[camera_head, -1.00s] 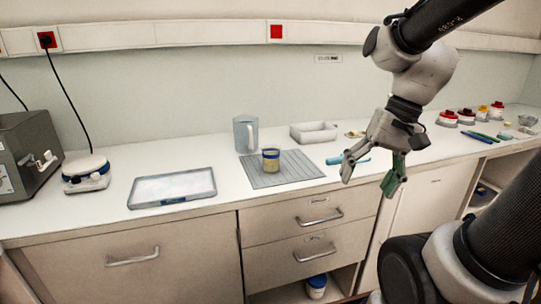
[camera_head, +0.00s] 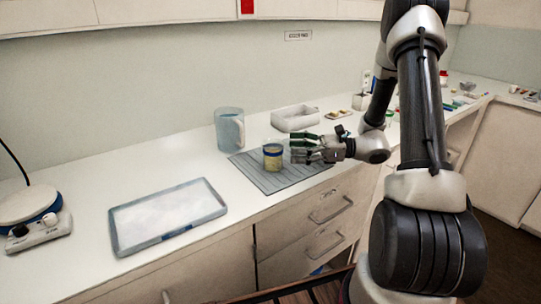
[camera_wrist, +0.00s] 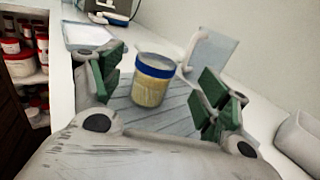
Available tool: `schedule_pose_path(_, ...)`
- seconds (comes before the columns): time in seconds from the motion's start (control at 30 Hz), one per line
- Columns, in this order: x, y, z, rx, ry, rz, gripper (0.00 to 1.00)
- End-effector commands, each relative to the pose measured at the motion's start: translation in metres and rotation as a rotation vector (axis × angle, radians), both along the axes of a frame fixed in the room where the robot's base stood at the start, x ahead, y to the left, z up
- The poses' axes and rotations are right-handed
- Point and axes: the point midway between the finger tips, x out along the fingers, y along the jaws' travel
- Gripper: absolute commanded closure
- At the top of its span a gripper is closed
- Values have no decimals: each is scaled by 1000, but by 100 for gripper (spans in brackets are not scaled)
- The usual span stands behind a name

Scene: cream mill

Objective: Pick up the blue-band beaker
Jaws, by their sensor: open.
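The blue-band beaker (camera_head: 272,157) stands upright on the grey ribbed mat (camera_head: 256,174) on the counter. It holds something yellowish, and its blue band runs near the rim. My gripper (camera_head: 298,149) is low over the mat, just right of the beaker, with its fingers pointing left at it. In the wrist view the beaker (camera_wrist: 153,80) appears ahead, between the two green-padded fingers (camera_wrist: 160,92). The fingers are apart, with a gap to the beaker on each side. From these views I cannot tell whether the beaker is fully between the fingertips.
A clear jug (camera_head: 229,130) stands behind the beaker, and it also shows in the wrist view (camera_wrist: 213,62).

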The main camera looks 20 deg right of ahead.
Motion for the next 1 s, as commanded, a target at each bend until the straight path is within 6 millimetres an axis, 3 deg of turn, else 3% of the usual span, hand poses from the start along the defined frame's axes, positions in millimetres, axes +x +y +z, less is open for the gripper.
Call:
schedule_pose_path(0.4, 16, 58, -1, -4, -1, 6, 24)
schedule_pose_path(0.7, 19, 65, -1, -4, -1, 4, 24)
schedule_pose_path(0.77, 19, 65, -1, -4, -1, 4, 31)
schedule_pose_path(0.9, 18, 65, -1, -4, -1, 4, 57)
schedule_pose_path(1.0, 19, 65, 0, -4, -1, 4, 59)
